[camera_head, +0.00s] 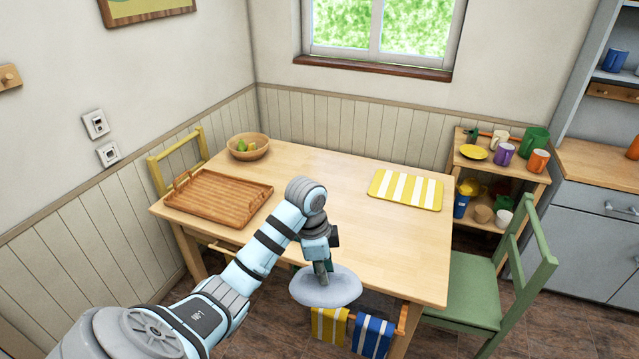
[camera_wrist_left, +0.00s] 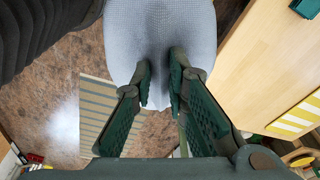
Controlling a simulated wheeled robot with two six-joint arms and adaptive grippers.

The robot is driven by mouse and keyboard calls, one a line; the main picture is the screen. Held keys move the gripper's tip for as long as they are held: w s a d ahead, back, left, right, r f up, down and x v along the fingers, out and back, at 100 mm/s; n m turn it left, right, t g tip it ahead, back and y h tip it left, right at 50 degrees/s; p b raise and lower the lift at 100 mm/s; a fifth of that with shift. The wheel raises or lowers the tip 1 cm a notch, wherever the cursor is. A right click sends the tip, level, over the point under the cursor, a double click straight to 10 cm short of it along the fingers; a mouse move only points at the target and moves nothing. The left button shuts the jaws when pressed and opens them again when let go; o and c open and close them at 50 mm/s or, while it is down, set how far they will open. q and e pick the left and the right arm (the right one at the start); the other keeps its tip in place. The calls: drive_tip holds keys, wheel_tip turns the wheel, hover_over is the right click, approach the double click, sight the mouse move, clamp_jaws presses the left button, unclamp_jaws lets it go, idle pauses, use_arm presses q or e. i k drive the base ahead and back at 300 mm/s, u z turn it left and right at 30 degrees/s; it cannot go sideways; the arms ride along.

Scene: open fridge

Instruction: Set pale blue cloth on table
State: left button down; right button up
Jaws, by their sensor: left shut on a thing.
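The pale blue cloth (camera_head: 325,289) hangs in a rounded, draped shape at the front edge of the wooden table (camera_head: 345,215). My left gripper (camera_head: 322,271) is shut on the cloth from above. In the left wrist view the cloth (camera_wrist_left: 160,35) spreads out beyond the fingertips of my left gripper (camera_wrist_left: 158,92), which pinch its near part. The table top (camera_wrist_left: 262,70) is to the right there, with brown floor to the left. In the head view I cannot tell whether the cloth touches the table edge. My right gripper is not in view.
A wooden tray (camera_head: 218,197) and a fruit basket (camera_head: 248,147) occupy the table's left side. A yellow-and-white striped mat (camera_head: 405,189) lies at the back right. Yellow (camera_head: 329,325) and blue (camera_head: 372,336) striped towels hang at the front. A green chair (camera_head: 470,290) stands right. The table's centre and front right are clear.

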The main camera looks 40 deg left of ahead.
sight(393, 253)
drive_tip(key=i, duration=1.2)
